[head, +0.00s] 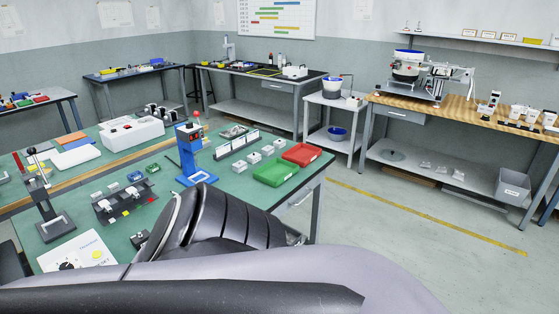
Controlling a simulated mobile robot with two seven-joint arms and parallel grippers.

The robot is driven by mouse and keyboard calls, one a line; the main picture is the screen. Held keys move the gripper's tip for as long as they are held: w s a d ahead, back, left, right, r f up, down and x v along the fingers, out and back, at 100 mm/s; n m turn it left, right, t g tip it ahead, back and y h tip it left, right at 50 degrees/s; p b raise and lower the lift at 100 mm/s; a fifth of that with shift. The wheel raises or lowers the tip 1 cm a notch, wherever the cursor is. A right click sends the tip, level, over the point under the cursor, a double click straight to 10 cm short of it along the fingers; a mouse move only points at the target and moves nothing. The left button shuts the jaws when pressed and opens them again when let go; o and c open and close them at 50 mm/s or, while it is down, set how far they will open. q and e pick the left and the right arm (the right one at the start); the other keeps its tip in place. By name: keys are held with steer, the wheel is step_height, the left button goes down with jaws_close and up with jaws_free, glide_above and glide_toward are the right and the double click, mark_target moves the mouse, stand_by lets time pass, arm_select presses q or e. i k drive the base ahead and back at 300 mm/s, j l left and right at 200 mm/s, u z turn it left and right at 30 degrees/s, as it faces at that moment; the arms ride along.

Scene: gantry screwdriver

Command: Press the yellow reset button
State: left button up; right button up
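A round yellow button (97,254) sits on a white panel box (76,252) at the near left corner of the green-topped bench in the head view. A black knob (67,265) is on the same panel, left of the button. Small print on the panel is too blurred to read. The panel's near edge is hidden by a large grey and black shape in the foreground, apparently my own arm. Neither of my grippers shows, so their place relative to the button cannot be told.
The green bench (225,187) also holds a blue press stand (190,150), a black lever press (42,195), a black fixture (124,203), a green tray (275,173) and a red tray (301,154). A black ribbed shape blocks its near edge. Floor is clear at right.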

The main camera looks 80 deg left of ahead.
mark_target(96, 254)
steer(key=u, duration=4)
